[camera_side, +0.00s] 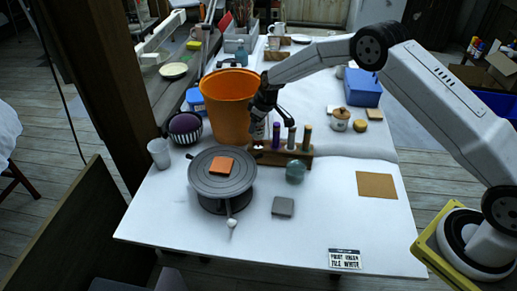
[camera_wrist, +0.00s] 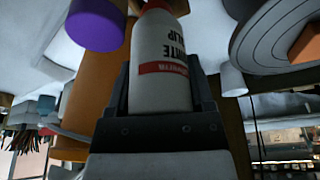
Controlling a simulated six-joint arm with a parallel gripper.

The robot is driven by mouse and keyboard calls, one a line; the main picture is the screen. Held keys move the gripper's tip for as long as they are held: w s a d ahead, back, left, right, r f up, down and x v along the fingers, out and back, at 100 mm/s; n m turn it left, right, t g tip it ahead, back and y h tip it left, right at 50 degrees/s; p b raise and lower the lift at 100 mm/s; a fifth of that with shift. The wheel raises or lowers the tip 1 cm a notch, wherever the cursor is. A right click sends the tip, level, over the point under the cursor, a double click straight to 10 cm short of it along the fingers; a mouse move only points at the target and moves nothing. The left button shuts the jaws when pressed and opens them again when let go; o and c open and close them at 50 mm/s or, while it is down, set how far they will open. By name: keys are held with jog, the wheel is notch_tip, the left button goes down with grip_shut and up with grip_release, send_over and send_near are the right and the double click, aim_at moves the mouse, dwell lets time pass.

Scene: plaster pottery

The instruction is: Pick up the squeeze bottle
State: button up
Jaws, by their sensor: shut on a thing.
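The squeeze bottle (camera_wrist: 158,75) is white with a red band and dark lettering, and it fills the middle of the wrist view. My gripper (camera_wrist: 160,92) is shut on it, with one dark finger on each side. In the side view my gripper (camera_side: 262,106) is just in front of the orange bucket, at the left end of a wooden rack (camera_side: 268,156). The bottle (camera_side: 259,130) shows there only as a small pale shape below the fingers. I cannot tell whether its lower end is clear of the rack.
A purple-topped item (camera_side: 276,135) and two others stand in the rack close to the right. The orange bucket (camera_side: 226,105) is close behind. A grey turntable (camera_side: 205,184) with an orange sponge (camera_side: 221,166) stands front left. The table's front right is mostly clear around a tan square (camera_side: 376,185).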

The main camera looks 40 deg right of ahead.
jog(key=shift+r, duration=3.15)
jog(key=s+a+r, duration=0.2)
jog(key=a, duration=0.6)
jog(key=s+a+r, duration=0.2)
jog(key=a, duration=0.6)
jog(key=shift+s, duration=0.3)
jog(key=shift+f, duration=0.3)
jog(key=shift+f, duration=0.7)
jog(key=shift+c, duration=0.2)
